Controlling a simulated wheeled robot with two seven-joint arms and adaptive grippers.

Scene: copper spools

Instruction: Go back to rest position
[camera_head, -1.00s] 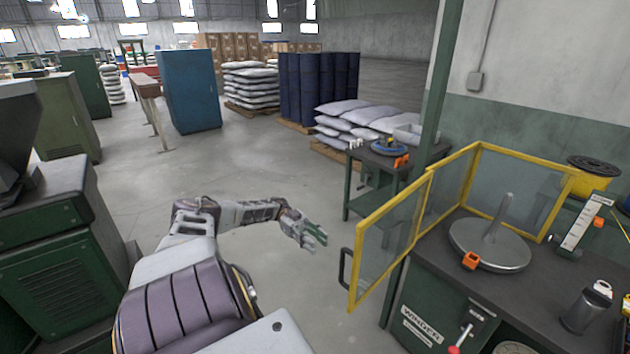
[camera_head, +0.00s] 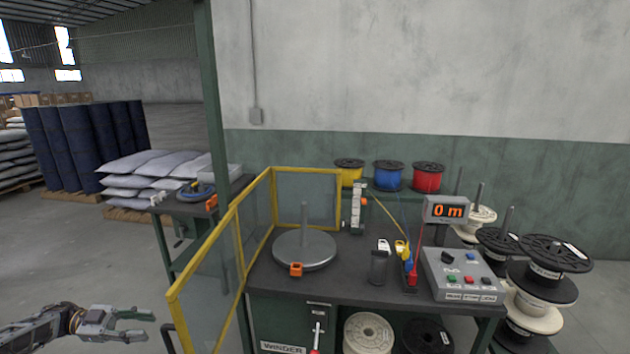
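My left gripper (camera_head: 135,324) is at the lower left in the head view. Its two fingers point right and are spread apart with nothing between them. It hangs over the floor, left of the yellow guard frame (camera_head: 236,240) of the winder. My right gripper is out of view. The winder table (camera_head: 335,270) carries a grey round plate with an upright spindle (camera_head: 305,248), which holds no spool.
A control box (camera_head: 460,275) and a display reading 0 m (camera_head: 446,209) stand on the table's right. Yellow, blue and red spools (camera_head: 388,176) line the back. Several spools are stacked at right (camera_head: 540,285). A side bench (camera_head: 180,212) stands left of the guard. Open floor lies at left.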

